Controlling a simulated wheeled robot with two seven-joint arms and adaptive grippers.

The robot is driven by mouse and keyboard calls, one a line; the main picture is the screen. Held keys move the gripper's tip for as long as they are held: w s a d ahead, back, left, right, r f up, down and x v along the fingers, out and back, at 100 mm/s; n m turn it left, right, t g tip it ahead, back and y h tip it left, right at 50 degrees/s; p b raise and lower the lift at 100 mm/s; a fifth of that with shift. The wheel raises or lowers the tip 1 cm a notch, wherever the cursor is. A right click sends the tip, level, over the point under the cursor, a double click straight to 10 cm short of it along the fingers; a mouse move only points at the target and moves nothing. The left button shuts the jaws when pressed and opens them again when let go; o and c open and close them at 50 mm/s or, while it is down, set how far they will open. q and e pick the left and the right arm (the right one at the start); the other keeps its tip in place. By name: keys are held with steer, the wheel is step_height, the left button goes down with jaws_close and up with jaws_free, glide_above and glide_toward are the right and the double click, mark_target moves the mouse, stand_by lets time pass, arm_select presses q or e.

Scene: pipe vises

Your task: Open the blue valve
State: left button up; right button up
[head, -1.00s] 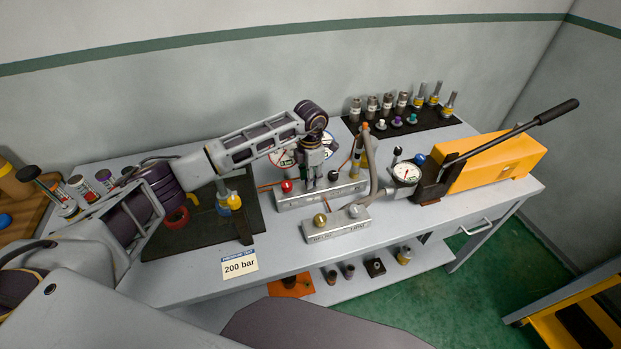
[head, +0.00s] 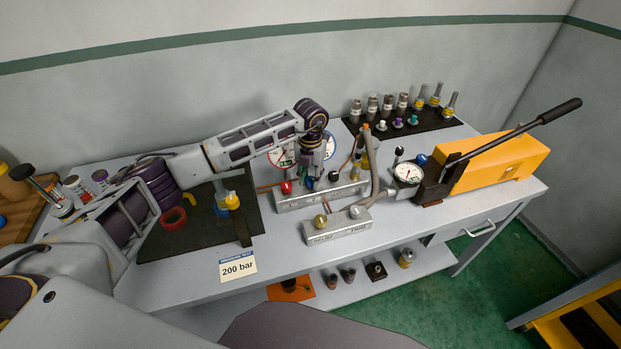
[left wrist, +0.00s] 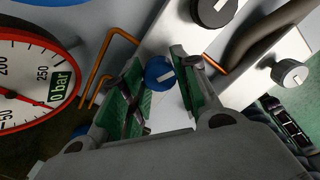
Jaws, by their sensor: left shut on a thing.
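The blue valve is a small round blue knob with a white mark, in the left wrist view (left wrist: 160,73). It sits on the silver manifold block (head: 290,203). In the left wrist view my left gripper (left wrist: 157,68) has its green-padded fingers on either side of the knob, shut on it. In the head view my left gripper (head: 311,176) reaches down onto the block between a red knob (head: 287,187) and a black knob (head: 334,177), and mostly hides the blue knob. My right gripper is not in view.
A red-rimmed gauge (left wrist: 30,80) reading 0 bar stands close beside the left gripper. A second block (head: 338,232) with brass and silver knobs lies in front. A yellow hand pump (head: 495,172) with a long lever and dial stands right. A 200 bar card (head: 238,266) marks the front edge.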

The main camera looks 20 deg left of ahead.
mark_target(310, 179)
arm_select(q)
steer(key=shift+n, duration=1.9)
steer(key=shift+r, duration=0.1)
steer(key=o, duration=1)
steer(key=shift+o, duration=0.2)
step_height(310, 179, up, 12)
